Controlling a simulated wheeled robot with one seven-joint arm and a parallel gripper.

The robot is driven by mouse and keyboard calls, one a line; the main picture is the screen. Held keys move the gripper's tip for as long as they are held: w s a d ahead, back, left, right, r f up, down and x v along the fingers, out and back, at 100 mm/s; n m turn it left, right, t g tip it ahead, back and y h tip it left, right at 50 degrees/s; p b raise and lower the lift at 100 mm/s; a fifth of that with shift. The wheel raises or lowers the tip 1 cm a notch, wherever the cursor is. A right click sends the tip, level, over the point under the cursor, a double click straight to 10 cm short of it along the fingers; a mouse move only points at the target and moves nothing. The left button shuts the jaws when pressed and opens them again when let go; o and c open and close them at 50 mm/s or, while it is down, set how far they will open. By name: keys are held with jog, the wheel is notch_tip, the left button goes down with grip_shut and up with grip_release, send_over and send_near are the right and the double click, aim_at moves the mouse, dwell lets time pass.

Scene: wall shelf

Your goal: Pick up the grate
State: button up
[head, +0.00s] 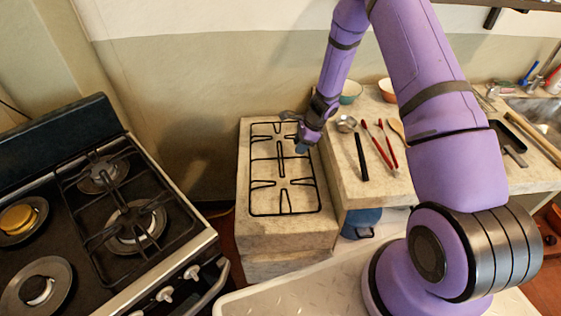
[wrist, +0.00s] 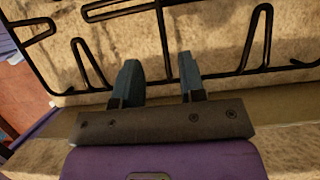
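The black wire grate (head: 283,183) lies flat on a stone-topped block between the stove and the counter. In the wrist view its bars (wrist: 165,45) cross the upper part of the picture. My gripper (head: 302,147) is over the grate's right side, toward the back, in the head view. In the wrist view my gripper (wrist: 158,75) has its two fingers apart, with nothing seen held between them. The fingertips are close to the grate's edge bar; I cannot tell whether they touch it.
The stove (head: 110,225) stands at the left; a second grate (head: 128,205) covers its right burners. The counter (head: 365,185) at the right holds a ladle (head: 347,124), red-handled tongs (head: 380,145) and bowls (head: 350,91). A pale textured surface (head: 300,295) lies in front.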

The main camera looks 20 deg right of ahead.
aim_at(282, 158)
jog(key=shift+w+x, duration=0.1)
jog(key=shift+x, duration=1.6)
jog(key=shift+w+x, duration=0.15)
jog(key=shift+x, duration=1.6)
jog(key=shift+a+r, duration=0.1)
grip_shut()
